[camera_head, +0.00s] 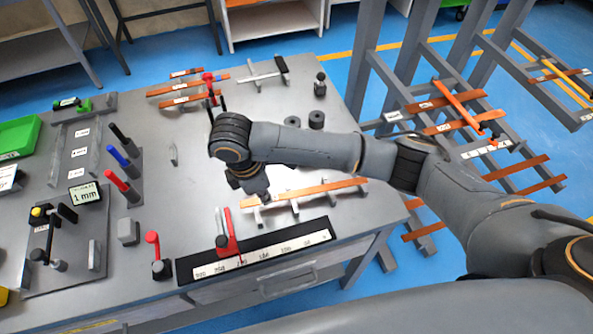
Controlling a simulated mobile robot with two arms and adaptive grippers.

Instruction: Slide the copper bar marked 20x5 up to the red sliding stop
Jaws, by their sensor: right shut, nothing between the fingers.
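A long copper bar (300,191) lies across low grey supports near the front of the grey table, with a white label whose text is too small to read. The red sliding stop (229,236) stands on the scale rail (290,248), at the left of the bar. The bar's left end is near the stop, but I cannot tell whether they touch. My right gripper (262,198) points down at the left part of the bar, shut with nothing held. It partly hides the bar. My left gripper is out of view.
Shorter copper bars (180,86) lie at the back left of the table. A red-handled lever (153,240) stands left of the rail. Red, blue and black handles (119,158) and a green bin (18,135) are farther left. A rack of copper bars (450,125) stands at the right.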

